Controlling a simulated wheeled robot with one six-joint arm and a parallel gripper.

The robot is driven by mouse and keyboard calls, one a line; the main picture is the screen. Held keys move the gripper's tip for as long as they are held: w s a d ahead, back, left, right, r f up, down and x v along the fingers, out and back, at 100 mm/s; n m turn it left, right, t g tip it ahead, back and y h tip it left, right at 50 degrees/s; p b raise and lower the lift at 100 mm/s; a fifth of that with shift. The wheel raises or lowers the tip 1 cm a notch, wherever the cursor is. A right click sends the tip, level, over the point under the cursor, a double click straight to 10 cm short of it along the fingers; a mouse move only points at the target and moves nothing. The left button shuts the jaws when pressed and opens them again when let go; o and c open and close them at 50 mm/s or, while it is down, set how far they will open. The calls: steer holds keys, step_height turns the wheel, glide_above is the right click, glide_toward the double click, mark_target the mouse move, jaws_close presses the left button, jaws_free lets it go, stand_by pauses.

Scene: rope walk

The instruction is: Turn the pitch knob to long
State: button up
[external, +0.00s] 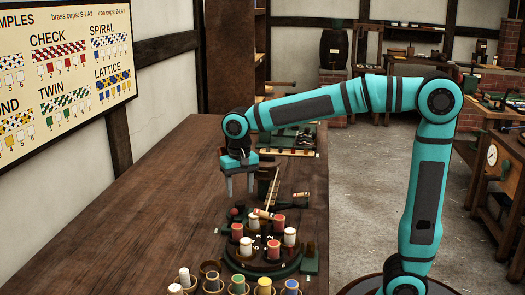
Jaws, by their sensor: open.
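My gripper (239,190) points down above the table, with its two fingers apart and nothing visible between them. It hangs behind and a little left of a round green braiding stand (232,262) that carries several red and white bobbins. A small brown upright piece (309,248) stands on a green plate at the stand's right side, and a small dark red ball (235,212) sits at its back left. I cannot tell which part is the pitch knob, and no "long" marking is readable. My gripper appears apart from all of these.
Several cups with coloured spools (238,285) stand at the table's front edge. A sloping wooden strip (272,187) and a green device (287,139) lie behind the stand. The wooden table (130,215) is clear on the left. A sample board (62,65) hangs on the wall.

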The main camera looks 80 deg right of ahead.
mark_target(240, 203)
steer(key=shift+f, duration=2.4)
steer(key=c, duration=1)
steer(key=shift+o, duration=0.2)
steer(key=shift+n, duration=0.4)
steer(key=n, duration=0.3)
steer(key=shift+n, duration=2.5)
